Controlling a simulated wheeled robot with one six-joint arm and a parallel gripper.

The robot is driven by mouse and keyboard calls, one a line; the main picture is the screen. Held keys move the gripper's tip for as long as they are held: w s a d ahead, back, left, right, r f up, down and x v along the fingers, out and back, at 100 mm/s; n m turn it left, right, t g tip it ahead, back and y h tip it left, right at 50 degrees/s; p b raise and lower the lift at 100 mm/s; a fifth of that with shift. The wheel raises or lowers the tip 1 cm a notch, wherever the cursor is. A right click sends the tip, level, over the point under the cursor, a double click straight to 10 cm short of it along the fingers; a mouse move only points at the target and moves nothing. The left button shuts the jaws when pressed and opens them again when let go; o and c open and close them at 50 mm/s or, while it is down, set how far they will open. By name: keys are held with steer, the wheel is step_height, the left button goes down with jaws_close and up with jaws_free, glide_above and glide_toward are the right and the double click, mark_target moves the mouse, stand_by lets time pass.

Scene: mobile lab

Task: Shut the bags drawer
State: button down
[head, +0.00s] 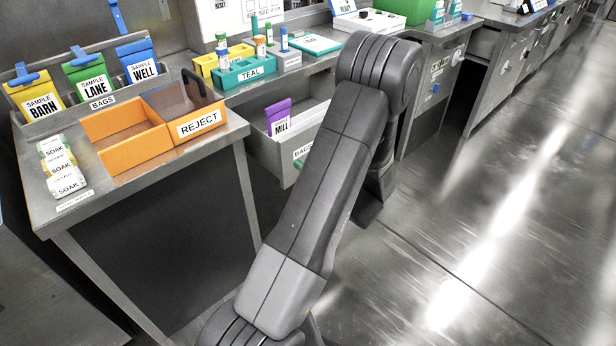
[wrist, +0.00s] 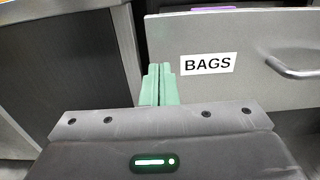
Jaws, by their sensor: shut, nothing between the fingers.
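The bags drawer (head: 268,150) stands pulled out under the bench in the head view, with a purple bag marked MILL (head: 279,120) and pale dividers inside. Its grey front, labelled BAGS (wrist: 240,35), fills the upper right of the wrist view, with a bar handle (wrist: 292,70) at the right. My gripper (wrist: 160,72) is shut and empty, its green fingertips in front of the drawer front, left of the label. I cannot tell whether they touch it. In the head view my arm hides part of the drawer and most of my gripper.
A bench with an orange REJECT bin (head: 133,151) and several sample bags stands at the left. Its grey side panel (wrist: 75,70) is left of my fingers in the wrist view. Another bench with drawers (head: 431,95) stands behind my arm. Open floor (head: 500,220) lies at the right.

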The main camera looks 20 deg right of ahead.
mark_target(252, 131)
steer(key=shift+x, duration=2.1)
steer(key=b+x, duration=0.2)
steer(key=x, duration=1.7)
steer(key=shift+w+a+b, duration=0.2)
steer(key=shift+b, duration=0.2)
